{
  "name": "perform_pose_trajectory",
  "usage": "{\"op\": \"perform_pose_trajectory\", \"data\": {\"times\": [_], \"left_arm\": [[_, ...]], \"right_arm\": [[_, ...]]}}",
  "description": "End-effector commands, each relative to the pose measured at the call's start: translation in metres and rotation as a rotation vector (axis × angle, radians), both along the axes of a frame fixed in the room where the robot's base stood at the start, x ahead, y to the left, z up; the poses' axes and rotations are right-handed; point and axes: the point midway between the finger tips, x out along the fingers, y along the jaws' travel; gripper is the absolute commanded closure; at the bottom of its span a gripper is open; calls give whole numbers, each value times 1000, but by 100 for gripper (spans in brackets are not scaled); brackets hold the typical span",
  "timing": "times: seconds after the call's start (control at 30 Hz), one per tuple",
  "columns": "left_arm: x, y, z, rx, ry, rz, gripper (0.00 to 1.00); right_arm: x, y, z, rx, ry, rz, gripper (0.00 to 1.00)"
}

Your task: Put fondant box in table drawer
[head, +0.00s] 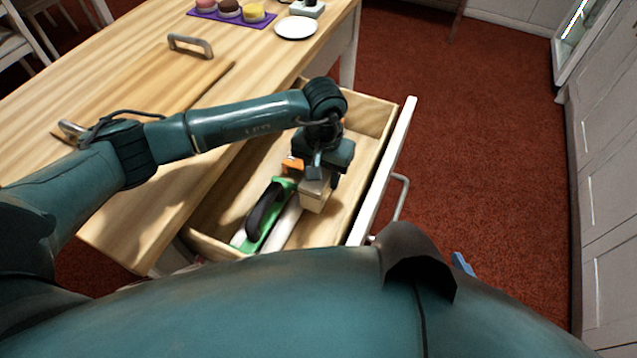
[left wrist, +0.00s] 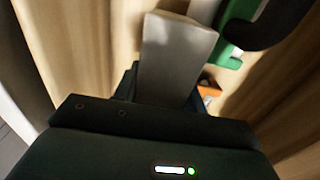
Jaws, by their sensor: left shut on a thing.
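The table drawer (head: 383,182) is pulled open at the table's right side. My left gripper (head: 318,178) is inside or just above the drawer and shut on a pale beige box, the fondant box (head: 315,196). The box also shows between the fingers in the left wrist view (left wrist: 172,50). I cannot tell whether the box touches the drawer floor. My right gripper is not in view.
In the drawer lie a green tool with a black handle (head: 264,212), a white roll-like thing (head: 284,222) and a small orange item (head: 292,164). The wooden table (head: 130,85) holds a purple mat with cakes (head: 226,12) and a white plate (head: 295,27). Red carpet (head: 480,150) is clear at right.

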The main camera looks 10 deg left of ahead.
Motion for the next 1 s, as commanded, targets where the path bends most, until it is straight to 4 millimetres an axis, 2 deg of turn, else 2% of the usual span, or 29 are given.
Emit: {"op": "perform_pose_trajectory", "data": {"times": [0.3, 0.7, 0.73, 1.0], "left_arm": [[0, -1, -35, -2, 0, 0, 99], [1, 0, -42, -2, -3, -1, 99], [0, 0, -41, -1, -1, -1, 57], [0, 0, -41, 0, 0, 0, 37]], "right_arm": [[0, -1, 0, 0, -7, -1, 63], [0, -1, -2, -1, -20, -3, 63], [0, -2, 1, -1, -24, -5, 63], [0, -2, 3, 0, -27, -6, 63]]}}
